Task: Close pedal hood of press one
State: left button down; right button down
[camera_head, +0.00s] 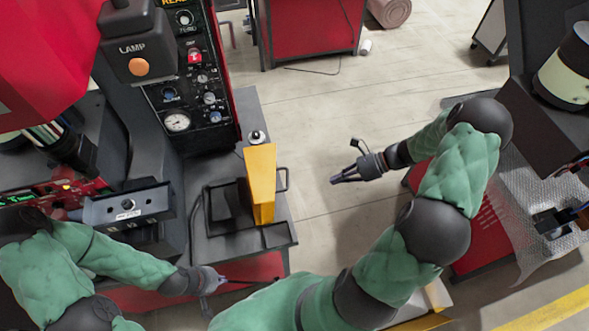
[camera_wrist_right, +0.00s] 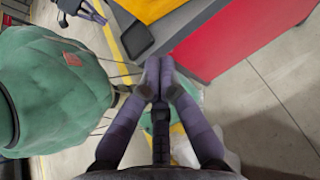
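A yellow upright panel (camera_head: 262,183), which looks like the pedal hood, stands raised beside a dark tray-like base (camera_head: 230,207) on the press's grey table. A small dark handle shows on its right side. My right gripper (camera_head: 335,181) is to the right of the panel, apart from it, over open floor. In the right wrist view its fingers (camera_wrist_right: 158,72) are together with nothing seen between them. My left gripper (camera_head: 222,281) is low in front of the table, below the panel, pointing right. Its fingers are too thin and dark to judge.
The press control panel (camera_head: 190,85) and the lamp box (camera_head: 137,45) stand behind at the left. A red cabinet (camera_head: 310,35) stands at the back. A bench with bubble wrap (camera_head: 535,215) is at the right. The floor (camera_head: 330,120) between is clear.

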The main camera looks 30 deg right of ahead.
jog(key=w+a+f, duration=0.1)
jog(key=w+a, duration=0.1)
jog(key=a, duration=0.3)
jog(key=w+a+f+b, duration=0.1)
jog(key=w+a, duration=0.2)
jog(key=a, duration=0.2)
jog(key=shift+w+a+m+t, duration=0.25)
jog(key=shift+m+t, duration=0.05)
